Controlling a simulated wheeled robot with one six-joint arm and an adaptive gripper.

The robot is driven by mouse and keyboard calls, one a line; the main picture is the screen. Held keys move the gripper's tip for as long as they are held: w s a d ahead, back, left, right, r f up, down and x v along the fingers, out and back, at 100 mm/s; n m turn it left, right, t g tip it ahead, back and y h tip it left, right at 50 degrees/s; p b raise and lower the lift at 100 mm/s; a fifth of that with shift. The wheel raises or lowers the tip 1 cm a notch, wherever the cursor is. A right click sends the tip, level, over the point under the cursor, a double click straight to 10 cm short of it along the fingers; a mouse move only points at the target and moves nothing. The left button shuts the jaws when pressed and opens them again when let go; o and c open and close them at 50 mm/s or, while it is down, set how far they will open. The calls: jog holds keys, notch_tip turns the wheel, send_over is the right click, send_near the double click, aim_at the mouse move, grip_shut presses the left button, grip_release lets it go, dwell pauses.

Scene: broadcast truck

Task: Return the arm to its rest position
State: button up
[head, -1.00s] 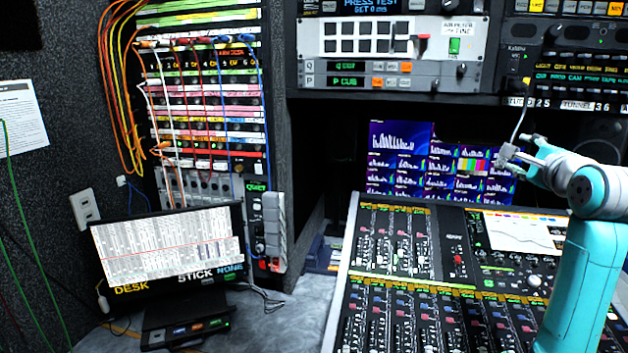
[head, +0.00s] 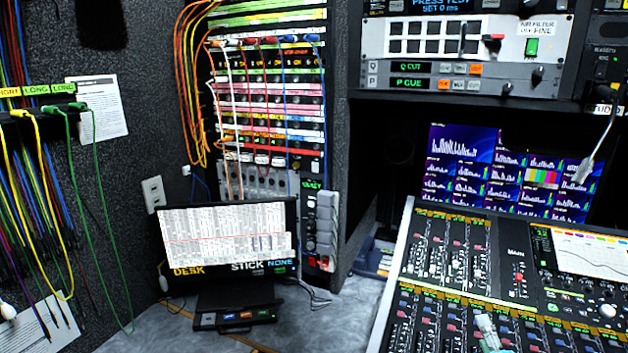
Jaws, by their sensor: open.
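My gripper is not clearly in this view. A small pale and teal piece, which looks like part of my arm, shows at the bottom edge in front of the mixing console (head: 408,255). The rest of my arm is out of the picture. I cannot make out any fingers or a held object.
The console fills the lower right, below screens (head: 462,145) and a rack unit (head: 445,88). A grey gooseneck end (head: 583,172) hangs at right. A small monitor (head: 228,240) stands on the desk (head: 335,325). A patch bay (head: 268,105) and hanging cables (head: 40,190) are at left.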

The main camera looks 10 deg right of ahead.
jog(key=s+a+f+n+y, duration=0.1)
jog(key=s+a+f+n, duration=0.3)
jog(key=s+a+f, duration=0.4)
jog(key=s+a+f+n+y, duration=0.1)
jog(key=s+a+f+n, duration=0.3)
jog(key=s+a+f, duration=0.5)
jog(key=s+a+r+n+y, duration=0.1)
jog(key=s+a+n, duration=0.1)
jog(key=s, duration=0.6)
jog(key=s+a+r+n+y, duration=0.1)
jog(key=s+n, duration=0.3)
jog(key=s, duration=0.4)
jog(key=s+a+r+n+y, duration=0.1)
jog(key=s+a+r+n, duration=0.2)
jog(key=s, duration=0.5)
jog(key=shift+n+g, duration=0.4)
jog(key=shift+n, duration=0.1)
jog(key=shift+a, duration=0.1)
